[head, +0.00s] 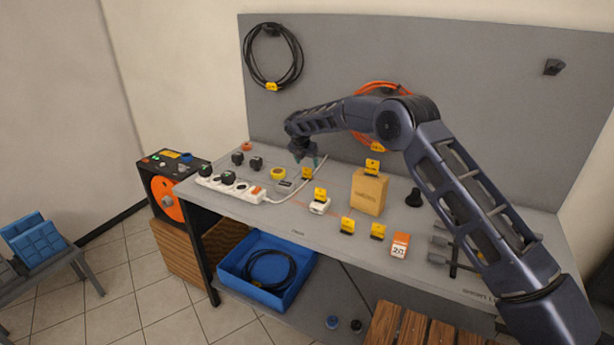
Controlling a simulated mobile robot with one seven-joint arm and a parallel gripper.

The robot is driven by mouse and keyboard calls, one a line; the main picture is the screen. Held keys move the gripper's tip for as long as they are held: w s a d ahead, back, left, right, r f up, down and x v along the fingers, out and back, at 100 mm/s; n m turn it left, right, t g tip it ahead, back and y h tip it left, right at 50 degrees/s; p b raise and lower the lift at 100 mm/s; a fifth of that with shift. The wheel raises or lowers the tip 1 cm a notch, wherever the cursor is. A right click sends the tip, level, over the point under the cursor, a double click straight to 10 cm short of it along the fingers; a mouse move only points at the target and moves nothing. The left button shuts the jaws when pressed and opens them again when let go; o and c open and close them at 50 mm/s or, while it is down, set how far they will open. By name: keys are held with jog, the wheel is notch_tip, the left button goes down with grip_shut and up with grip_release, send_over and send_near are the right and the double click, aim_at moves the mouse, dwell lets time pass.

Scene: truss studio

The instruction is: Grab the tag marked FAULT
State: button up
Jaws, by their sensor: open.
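Several small yellow tags with dark bases are on the grey workbench (300,232). One yellow tag (306,173) is just below my gripper in the picture, and another yellow tag (320,194) is at a white block. Two more stand near the front edge, a left front tag (347,225) and a right front tag (377,231). One tag (372,166) is on top of a cardboard box (368,192). Their lettering is too small to read, so I cannot tell which says FAULT. My gripper (307,161) is open, pointing down over the back of the bench, with nothing visible between its fingers.
A white power strip (231,189) with black plugs lies at the left, its cable running along the bench. Coiled cables hang on the back panel (340,60).

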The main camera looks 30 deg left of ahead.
aim_at(307, 168)
jog(key=x, duration=0.7)
jog(key=shift+a+f, duration=0.3)
jog(key=shift+a, duration=0.1)
jog(key=c, duration=1)
jog(key=shift+c, duration=0.2)
jog(key=shift+r, duration=0.15)
